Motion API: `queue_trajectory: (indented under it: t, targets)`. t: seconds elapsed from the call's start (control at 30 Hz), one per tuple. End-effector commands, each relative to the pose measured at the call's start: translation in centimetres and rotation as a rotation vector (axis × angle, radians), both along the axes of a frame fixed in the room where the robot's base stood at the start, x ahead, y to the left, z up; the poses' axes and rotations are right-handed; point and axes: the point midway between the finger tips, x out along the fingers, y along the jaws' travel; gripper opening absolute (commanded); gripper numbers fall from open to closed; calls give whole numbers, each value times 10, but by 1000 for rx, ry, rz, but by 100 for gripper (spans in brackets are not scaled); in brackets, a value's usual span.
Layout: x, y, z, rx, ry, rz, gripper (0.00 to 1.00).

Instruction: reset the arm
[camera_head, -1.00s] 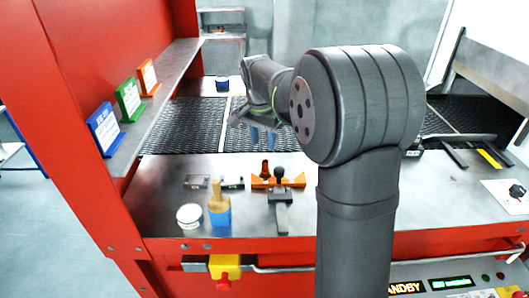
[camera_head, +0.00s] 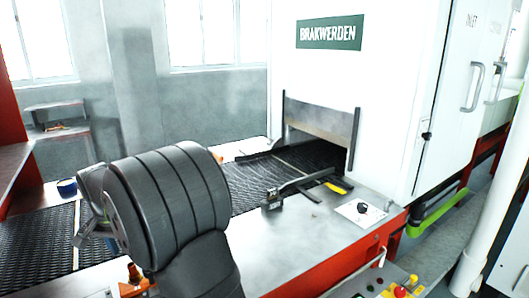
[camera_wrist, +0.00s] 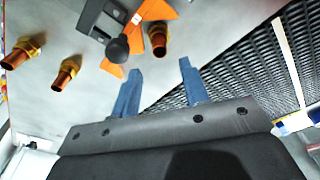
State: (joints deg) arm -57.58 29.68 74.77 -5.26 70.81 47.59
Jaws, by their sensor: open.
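My gripper (camera_wrist: 158,82) shows in the wrist view with its two blue fingers apart and nothing between them. It is above the steel work surface (camera_wrist: 215,25), near the edge of the mesh belt (camera_wrist: 245,65). A grey clamp with a black ball knob (camera_wrist: 117,49) and an orange part (camera_wrist: 155,10) lie just beyond the fingers. A copper fitting with a brass collar (camera_wrist: 158,40) is beside them.
Two more copper fittings (camera_wrist: 67,73) (camera_wrist: 22,50) are at left in the wrist view. In the head view, the belt (camera_head: 262,180) enters a white machine (camera_head: 390,80). A dark bar-like tool (camera_head: 300,186), a knob plate (camera_head: 361,210) and a red button (camera_head: 400,291) are on the right.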

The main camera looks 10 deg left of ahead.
Motion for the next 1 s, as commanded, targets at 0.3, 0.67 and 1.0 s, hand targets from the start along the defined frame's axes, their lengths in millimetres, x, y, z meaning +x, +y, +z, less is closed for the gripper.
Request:
queue_trajectory:
  t: [0.3, 0.67, 1.0]
  targets:
    - [7, 1, -65, -4, 2, 0, 41]
    - [8, 2, -41, 1, 0, 0, 41]
    - [8, 2, -36, 0, 0, 0, 41]
